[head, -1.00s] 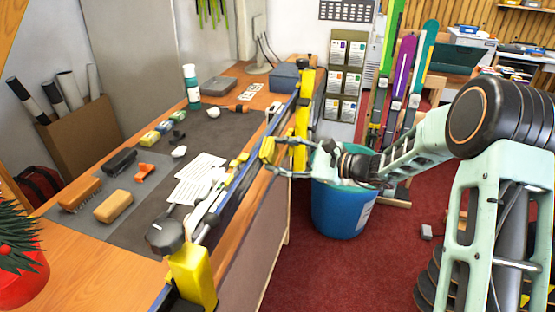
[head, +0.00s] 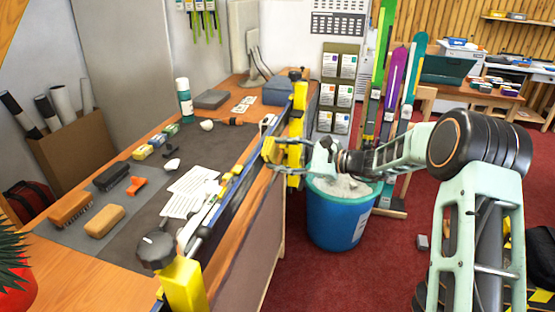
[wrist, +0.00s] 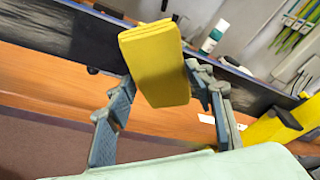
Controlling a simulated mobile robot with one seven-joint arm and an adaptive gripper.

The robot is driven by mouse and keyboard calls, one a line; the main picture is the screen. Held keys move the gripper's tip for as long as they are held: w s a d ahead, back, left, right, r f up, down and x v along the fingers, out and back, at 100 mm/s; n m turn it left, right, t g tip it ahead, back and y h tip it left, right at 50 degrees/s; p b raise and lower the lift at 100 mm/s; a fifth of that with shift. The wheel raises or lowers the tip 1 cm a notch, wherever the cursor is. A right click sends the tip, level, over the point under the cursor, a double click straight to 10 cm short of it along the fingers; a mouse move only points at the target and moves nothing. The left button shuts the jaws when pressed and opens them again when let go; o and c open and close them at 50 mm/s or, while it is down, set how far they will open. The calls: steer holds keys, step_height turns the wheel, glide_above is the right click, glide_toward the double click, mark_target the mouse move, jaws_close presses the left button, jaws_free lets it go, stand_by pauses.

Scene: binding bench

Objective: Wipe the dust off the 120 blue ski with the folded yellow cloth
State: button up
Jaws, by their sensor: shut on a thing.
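The dark blue ski (head: 238,178) lies clamped edge-up along the bench's front edge, held by yellow vises near both ends. It crosses the wrist view as a dark band (wrist: 60,32). My gripper (head: 278,158) is at the ski's far part, close to the far vise. It is shut on the folded yellow cloth (wrist: 155,62), which sticks out between the fingers toward the ski. The cloth also shows in the head view (head: 268,147). I cannot tell whether the cloth touches the ski.
The near vise (head: 184,284) and far vise (head: 296,128) stand at the bench edge. A blue bin (head: 336,222) stands below my arm. Brushes, a tan block (head: 104,221), white sheets (head: 188,192) and a green bottle (head: 185,99) lie or stand on the bench. Upright skis (head: 395,80) stand behind.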

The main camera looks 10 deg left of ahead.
steer(key=shift+w, duration=2.25)
steer(key=shift+s+a+b, duration=0.15)
steer(key=shift+s+b, duration=1.15)
steer(key=shift+s, duration=1.4)
steer(key=shift+s+a+b, duration=0.2)
steer(key=shift+s+b, duration=1.15)
steer(key=shift+s, duration=1.4)
steer(key=shift+s+a+b, duration=0.15)
steer(key=shift+s+b, duration=1.15)
steer(key=shift+s, duration=1.4)
steer(key=shift+s+a+b, duration=0.2)
steer(key=shift+s+b, duration=0.4)
steer(key=shift+s, duration=1.85)
steer(key=shift+s+a+b, duration=0.2)
steer(key=shift+s+b, duration=0.4)
steer(key=shift+s, duration=1.85)
steer(key=d, duration=0.6)
steer(key=shift+s+f+p, duration=0.15)
steer(key=shift+f+p, duration=0.05)
steer(key=shift+p, duration=0.1)
steer(key=shift+d, duration=0.1)
steer(key=d, duration=0.2)
steer(key=shift+s+d+f, duration=0.1)
steer(key=shift+d, duration=0.3)
